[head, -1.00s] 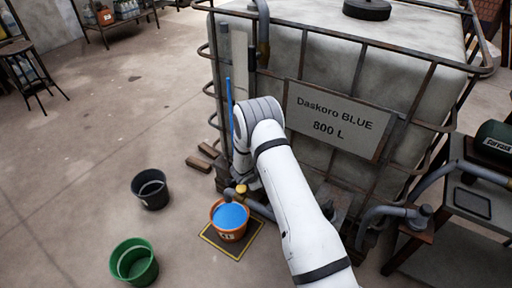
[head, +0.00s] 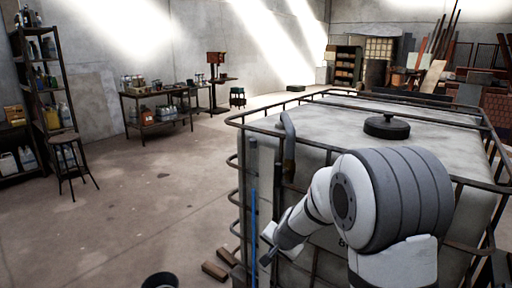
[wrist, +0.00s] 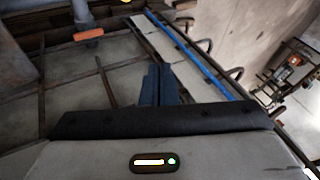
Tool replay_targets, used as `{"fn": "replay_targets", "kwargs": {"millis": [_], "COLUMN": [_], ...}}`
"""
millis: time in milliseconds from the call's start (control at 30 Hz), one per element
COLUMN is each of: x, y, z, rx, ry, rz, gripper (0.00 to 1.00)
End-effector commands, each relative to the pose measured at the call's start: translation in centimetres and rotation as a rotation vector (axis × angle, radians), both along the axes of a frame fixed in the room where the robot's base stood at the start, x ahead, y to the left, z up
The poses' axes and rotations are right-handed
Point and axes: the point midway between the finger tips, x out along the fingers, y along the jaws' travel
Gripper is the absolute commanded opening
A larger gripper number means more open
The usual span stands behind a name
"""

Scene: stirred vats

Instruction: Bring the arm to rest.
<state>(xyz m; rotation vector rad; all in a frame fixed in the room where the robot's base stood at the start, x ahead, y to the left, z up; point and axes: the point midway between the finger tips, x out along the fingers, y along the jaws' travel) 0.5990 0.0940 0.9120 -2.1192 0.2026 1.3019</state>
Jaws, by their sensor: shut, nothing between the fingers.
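My gripper (head: 267,258) hangs at the end of my white and grey arm in the head view, in front of the caged tank's left part. In the wrist view its two dark fingers (wrist: 158,70) are together, with nothing between them. The arm is bent, its large grey joint standing in front of the tank and hiding much of its front.
The caged tank (head: 350,127) has a black lid (head: 387,127) on top. A blue tube (head: 253,232) runs up its side, also visible in the wrist view (wrist: 200,60). A dark bucket (head: 160,280) stands at the bottom edge. Open floor (head: 150,215) lies left.

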Motion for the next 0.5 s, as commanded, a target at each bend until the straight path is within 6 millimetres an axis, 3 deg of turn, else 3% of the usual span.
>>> {"fn": "replay_targets", "kwargs": {"millis": [33,200,500], "x": [-1.8,-8.4,-21.3], "y": [-0.4,-1.9,-6.0], "z": [2.1,6.5,10.7], "rx": [-0.014,-0.086,-0.271], "ry": [0.0,0.036,0.139], "rz": [0.047,0.21,0.435], "gripper": [0.0,0.0,0.0]}}
